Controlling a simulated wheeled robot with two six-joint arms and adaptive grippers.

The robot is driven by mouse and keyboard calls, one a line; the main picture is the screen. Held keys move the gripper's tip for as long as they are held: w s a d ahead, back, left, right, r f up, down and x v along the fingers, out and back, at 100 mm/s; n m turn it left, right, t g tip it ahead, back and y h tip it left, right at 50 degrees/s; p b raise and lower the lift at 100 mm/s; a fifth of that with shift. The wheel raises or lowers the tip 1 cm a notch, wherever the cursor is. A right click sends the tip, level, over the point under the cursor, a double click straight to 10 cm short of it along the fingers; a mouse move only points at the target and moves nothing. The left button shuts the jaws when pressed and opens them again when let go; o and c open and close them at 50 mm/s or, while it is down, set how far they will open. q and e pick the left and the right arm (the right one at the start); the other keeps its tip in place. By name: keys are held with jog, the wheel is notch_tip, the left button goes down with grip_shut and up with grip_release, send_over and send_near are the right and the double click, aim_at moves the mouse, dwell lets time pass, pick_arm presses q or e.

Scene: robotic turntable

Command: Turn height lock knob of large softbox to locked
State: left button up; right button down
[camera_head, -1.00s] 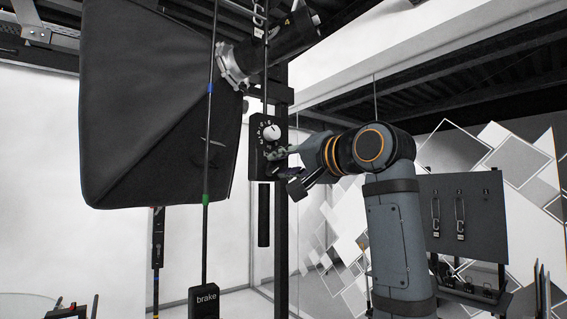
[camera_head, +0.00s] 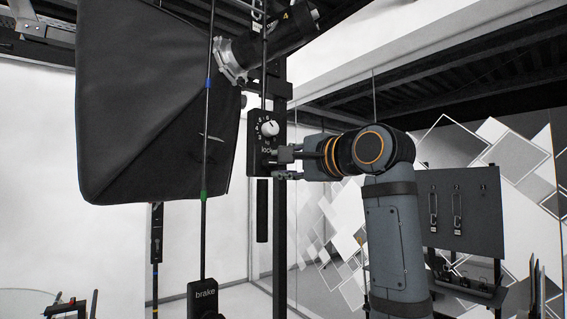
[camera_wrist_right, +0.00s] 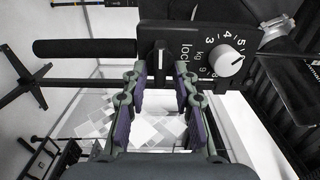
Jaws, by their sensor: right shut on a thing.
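The large black softbox (camera_head: 155,105) hangs at the left in the head view. To its right is a black control box (camera_head: 254,160) with a white numbered dial (camera_head: 269,129) and the word "lock". In the right wrist view, the dark lock knob (camera_wrist_right: 160,62) with a pale line on it sits on the box left of "lock". My right gripper (camera_head: 284,165) reaches the box from the right. In the wrist view its fingers (camera_wrist_right: 161,72) stand on both sides of the knob, shut on it. In the head view the fingers mostly hide the knob.
A brake box (camera_head: 202,299) on a thin rod with a green band hangs below the softbox. A dark vertical post (camera_head: 280,235) stands behind the control box. A board with clips (camera_head: 462,212) is at the right.

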dwell(0.5)
jog(key=c, duration=1.4)
grip_release()
jog(key=v, duration=1.2)
